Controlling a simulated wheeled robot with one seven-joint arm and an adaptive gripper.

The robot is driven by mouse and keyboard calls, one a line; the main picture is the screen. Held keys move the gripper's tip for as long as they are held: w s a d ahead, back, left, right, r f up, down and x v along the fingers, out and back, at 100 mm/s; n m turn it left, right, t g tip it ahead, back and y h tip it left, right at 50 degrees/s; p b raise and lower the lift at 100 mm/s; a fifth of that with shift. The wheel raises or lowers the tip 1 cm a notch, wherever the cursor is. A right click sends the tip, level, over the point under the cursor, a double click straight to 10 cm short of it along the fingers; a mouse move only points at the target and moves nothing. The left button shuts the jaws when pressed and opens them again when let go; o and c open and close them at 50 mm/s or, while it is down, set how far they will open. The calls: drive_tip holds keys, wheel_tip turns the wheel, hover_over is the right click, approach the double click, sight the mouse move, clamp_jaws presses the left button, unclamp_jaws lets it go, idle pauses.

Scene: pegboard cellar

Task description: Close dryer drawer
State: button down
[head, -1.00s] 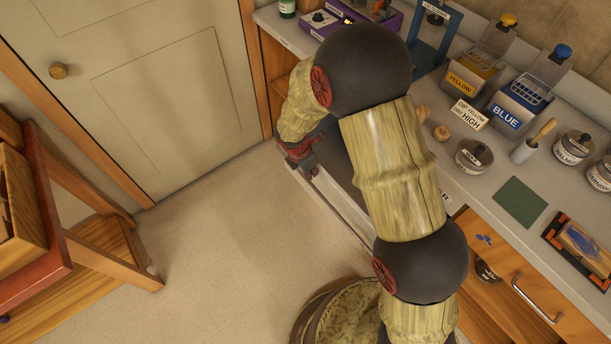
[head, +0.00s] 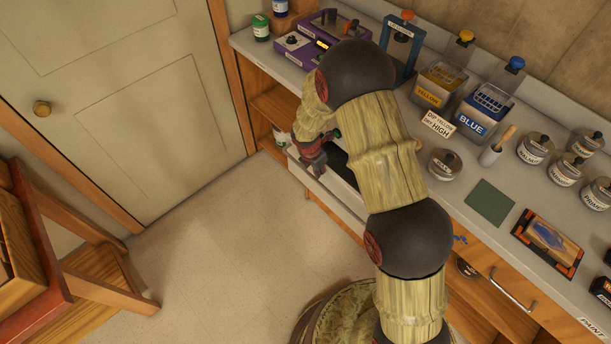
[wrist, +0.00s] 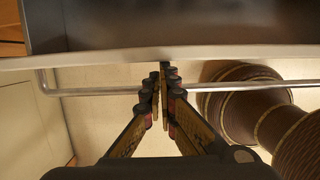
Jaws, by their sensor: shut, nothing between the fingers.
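The dryer drawer (head: 347,201) sticks out from the cabinet under the counter, partly open, with a pale front and dark inside. Much of it is hidden behind my arm in the head view. In the wrist view its front's top edge (wrist: 100,60) crosses the picture, with the dark interior (wrist: 120,25) above and a long bar handle (wrist: 240,86) below. My gripper (head: 318,165) is at the drawer front, near its left end. In the wrist view my gripper (wrist: 162,75) is shut and empty, its tips overlapping the handle line and reaching the front edge; contact is unclear.
The counter (head: 412,108) holds a yellow bin (head: 437,87), a blue bin (head: 484,110) and several jars. An open shelf (head: 272,105) is left of the drawer. A wooden stand (head: 95,275) is at lower left. The floor (head: 205,235) between is clear.

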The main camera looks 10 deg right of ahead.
drive_tip(key=w+d+p, duration=0.3)
drive_tip(key=d, duration=0.2)
drive_tip(key=shift+w+d, duration=0.25)
drive_tip(key=shift+w, duration=0.1)
drive_tip(key=shift+a, duration=0.1)
